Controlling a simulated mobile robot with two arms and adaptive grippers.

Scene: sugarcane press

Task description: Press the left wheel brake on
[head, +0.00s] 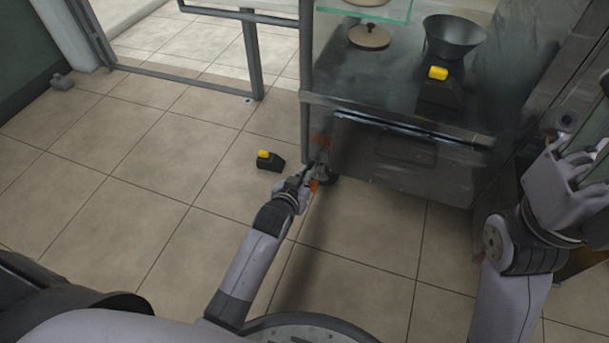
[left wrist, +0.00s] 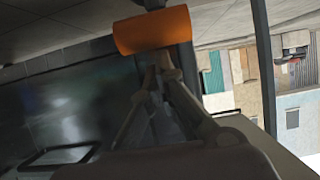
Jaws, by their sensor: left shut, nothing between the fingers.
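The cart's left wheel brake shows as an orange tab (left wrist: 152,30) in the left wrist view, beside the cart's dark leg. In the head view the orange tab (head: 314,185) is small, low by the cart's front left corner, with a dark wheel (head: 329,180) partly hidden beside it. My left gripper (head: 312,172) is shut and empty, right at the tab. In the left wrist view its fingertips (left wrist: 162,62) appear just at the tab's lower edge; I cannot tell whether they touch.
The metal cart (head: 400,165) stands ahead with a dark bowl (head: 455,36), a lidded pot (head: 369,36) and a yellow-topped black object (head: 438,85) on it. A similar yellow-topped object (head: 268,160) lies on the tiled floor left of my gripper.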

